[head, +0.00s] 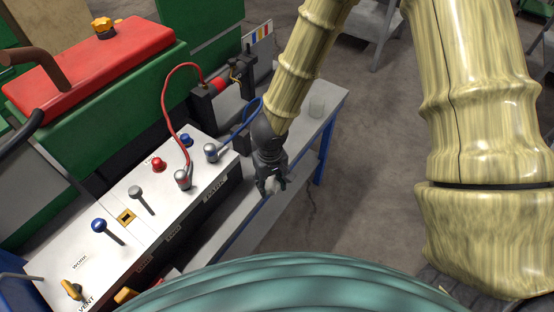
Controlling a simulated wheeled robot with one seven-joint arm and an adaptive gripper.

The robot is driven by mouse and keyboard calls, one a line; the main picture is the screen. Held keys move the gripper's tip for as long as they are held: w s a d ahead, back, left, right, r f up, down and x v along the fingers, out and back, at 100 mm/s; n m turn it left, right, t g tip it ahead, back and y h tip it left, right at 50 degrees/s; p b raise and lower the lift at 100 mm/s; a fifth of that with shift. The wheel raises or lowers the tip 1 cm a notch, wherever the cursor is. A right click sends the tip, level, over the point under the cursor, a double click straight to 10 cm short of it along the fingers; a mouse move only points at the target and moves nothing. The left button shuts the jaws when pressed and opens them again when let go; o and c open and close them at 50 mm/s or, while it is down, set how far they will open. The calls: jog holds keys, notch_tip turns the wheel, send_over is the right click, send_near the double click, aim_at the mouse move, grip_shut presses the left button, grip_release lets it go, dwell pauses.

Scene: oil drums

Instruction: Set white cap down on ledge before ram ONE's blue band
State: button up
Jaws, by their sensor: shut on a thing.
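My gripper (271,187), dark grey, points down at the front edge of the grey ledge (232,212), beside the white control box. It is shut on a small pale thing, seemingly the white cap (272,184), mostly hidden by the fingers. A dark clamp-like fixture with a red part (219,85) stands at the back of the ledge. I cannot make out a ram marked ONE or its blue band; my arm covers part of that area.
The white control box (120,215) carries several levers and hose fittings. A red hose (168,100) and a blue hose (238,127) run from it toward the fixture. A striped card (258,40) stands behind. Floor (375,150) is open to the right.

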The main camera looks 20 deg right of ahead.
jog(key=w+d+p, duration=0.1)
jog(key=w+d, duration=0.1)
jog(key=w, duration=0.2)
jog(key=w+d+f+p, duration=0.1)
jog(key=w+d+p, duration=0.1)
jog(key=w, duration=0.3)
jog(key=w+d+p, duration=0.1)
jog(key=w+d, duration=0.1)
jog(key=w, duration=0.3)
jog(key=shift+w+d+f+p, duration=0.1)
jog(key=shift+d+f+p, duration=0.1)
jog(key=shift+p, duration=0.2)
jog(key=shift+f+p, duration=0.65)
jog(key=shift+f, duration=1.15)
jog(key=shift+f, duration=0.15)
jog(key=o, duration=1.3)
jog(key=shift+r+b, duration=1.3)
jog(key=shift+r, duration=4.9)
